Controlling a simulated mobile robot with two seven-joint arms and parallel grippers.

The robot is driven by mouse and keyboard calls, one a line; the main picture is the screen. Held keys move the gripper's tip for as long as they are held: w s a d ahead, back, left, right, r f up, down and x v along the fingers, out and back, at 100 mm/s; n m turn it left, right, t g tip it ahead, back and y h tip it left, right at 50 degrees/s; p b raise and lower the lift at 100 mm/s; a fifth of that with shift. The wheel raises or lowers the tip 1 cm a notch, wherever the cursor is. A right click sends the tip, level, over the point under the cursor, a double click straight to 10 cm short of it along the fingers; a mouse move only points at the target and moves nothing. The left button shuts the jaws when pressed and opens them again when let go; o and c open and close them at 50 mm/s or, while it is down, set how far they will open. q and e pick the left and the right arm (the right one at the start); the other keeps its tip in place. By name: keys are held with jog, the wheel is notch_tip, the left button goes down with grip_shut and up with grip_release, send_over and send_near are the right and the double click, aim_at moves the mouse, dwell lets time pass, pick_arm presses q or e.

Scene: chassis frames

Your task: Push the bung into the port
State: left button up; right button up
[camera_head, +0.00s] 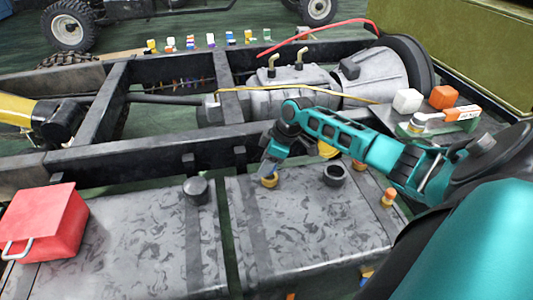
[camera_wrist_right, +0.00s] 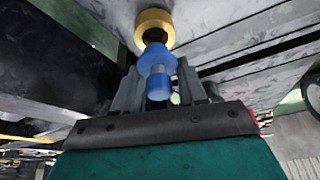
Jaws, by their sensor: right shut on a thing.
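The bung is a blue stepped plug (camera_wrist_right: 157,72) in the right wrist view. My right gripper (camera_wrist_right: 160,82) is shut on it, one grey finger on each side. The port is a brass ring (camera_wrist_right: 153,18) with a dark hole, just beyond the bung's tip. The tip overlaps the ring's near edge in the picture; I cannot tell whether it has entered the hole. In the head view my right gripper (camera_head: 268,168) points down over the brass port (camera_head: 270,182) on the grey tank top (camera_head: 310,215). The bung is hardly visible there. My left gripper is not in view.
A dark round collar (camera_head: 335,175) stands right of my gripper, and a black cap (camera_head: 196,190) stands to its left. A red box (camera_head: 45,222) sits at the left. Orange fittings (camera_head: 388,197) stand at the right. The chassis rail (camera_head: 150,147) runs behind.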

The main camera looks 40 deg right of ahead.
jog(key=shift+f, duration=0.25)
dwell(0.4)
dwell(0.7)
jog(key=shift+p, duration=0.8)
dwell(0.3)
jog(key=shift+f+b, duration=0.6)
jog(key=shift+f, duration=0.35)
jog(key=o, duration=1.1)
